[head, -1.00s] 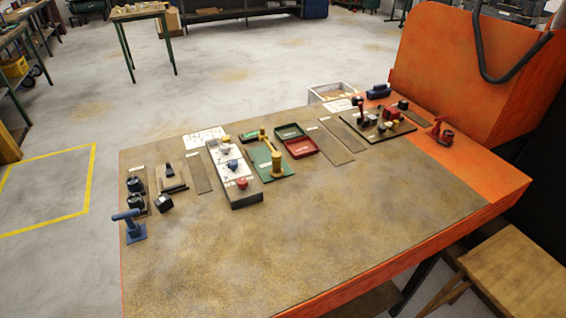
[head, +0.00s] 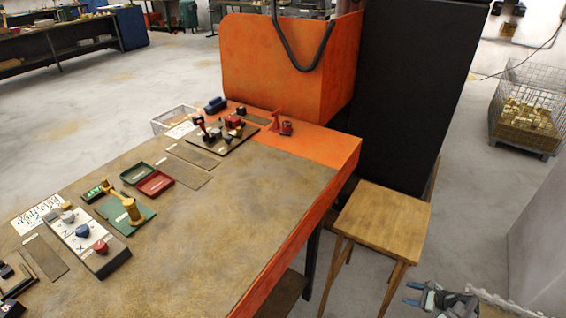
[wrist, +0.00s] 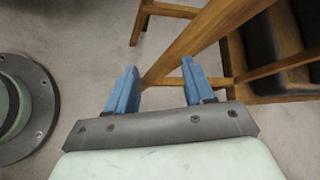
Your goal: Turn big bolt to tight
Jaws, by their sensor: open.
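My gripper (head: 410,293) is at the lower right of the head view, past the wooden stool and well away from the table top. In the wrist view its two blue fingers (wrist: 158,72) are spread apart with nothing between them. I cannot make out which piece is the big bolt. A dark board (head: 218,150) with several small red, white and dark fittings stands at the far end of the bench. A grey block (head: 112,262) with white, blue and red knobs lies at the left. A green plate (head: 132,226) bears a brass post and lever.
The wooden stool (head: 382,228) stands between my gripper and the orange-edged bench (head: 225,235); its legs (wrist: 215,35) show in the wrist view. Green (head: 132,170) and red (head: 155,183) trays lie mid-bench. The near bench top is clear. A tall dark cabinet (head: 405,90) stands behind the stool.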

